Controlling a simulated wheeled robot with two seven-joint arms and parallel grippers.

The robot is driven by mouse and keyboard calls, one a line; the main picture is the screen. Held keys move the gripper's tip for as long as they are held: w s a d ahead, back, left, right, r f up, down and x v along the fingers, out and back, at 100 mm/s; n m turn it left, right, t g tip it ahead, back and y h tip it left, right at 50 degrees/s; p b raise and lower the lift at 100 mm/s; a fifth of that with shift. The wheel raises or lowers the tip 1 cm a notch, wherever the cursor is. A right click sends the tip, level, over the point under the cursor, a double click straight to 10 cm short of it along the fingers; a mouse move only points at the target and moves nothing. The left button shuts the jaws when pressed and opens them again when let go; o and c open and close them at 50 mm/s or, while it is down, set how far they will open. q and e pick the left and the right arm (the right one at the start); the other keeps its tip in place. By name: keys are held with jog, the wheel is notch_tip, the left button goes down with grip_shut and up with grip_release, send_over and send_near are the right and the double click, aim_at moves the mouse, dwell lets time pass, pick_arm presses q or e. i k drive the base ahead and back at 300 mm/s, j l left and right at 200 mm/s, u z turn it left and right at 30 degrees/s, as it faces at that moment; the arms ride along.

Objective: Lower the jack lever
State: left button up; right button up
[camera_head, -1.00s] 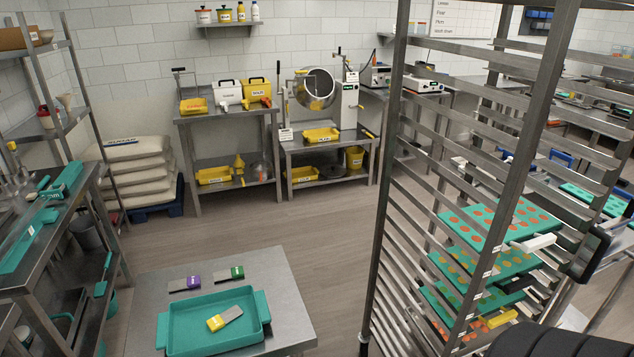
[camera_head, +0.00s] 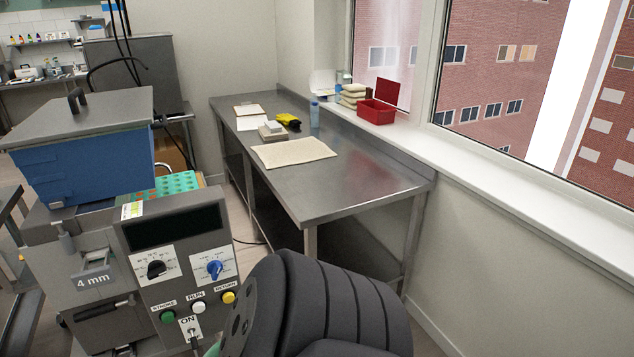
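The depositor machine (camera_head: 65,240) stands at the left, with a blue hopper (camera_head: 95,170) under a grey lid. Its control panel has a dark display, a black dial (camera_head: 156,269), a blue knob (camera_head: 215,267), and green, white and yellow buttons. A toggle marked ON sits below them. A lever with a dark handle (camera_head: 100,310) shows low on the machine's front; I cannot tell if it is the jack lever. A black arm part of mine fills the lower middle. Neither gripper shows.
A steel table (camera_head: 350,190) runs along the window wall, holding a beige mat (camera_head: 292,152), a blue bottle (camera_head: 314,113) and a clipboard. A red box (camera_head: 376,111) stands on the sill. A green mould tray (camera_head: 178,186) sits behind the panel.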

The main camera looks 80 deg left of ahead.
aim_at(104, 308)
jog(key=u, duration=4.2)
jog(key=z, duration=0.9)
jog(key=i+j+z, duration=0.1)
jog(key=j+z, duration=0.35)
jog(key=j, duration=0.15)
jog(key=j+z, duration=0.45)
jog(key=j, duration=0.15)
jog(key=k+j+z, duration=0.1)
jog(key=j+z, duration=0.35)
jog(key=j, duration=0.15)
jog(key=k+j+z, duration=0.15)
jog(key=j+z, duration=0.3)
jog(key=j, duration=0.15)
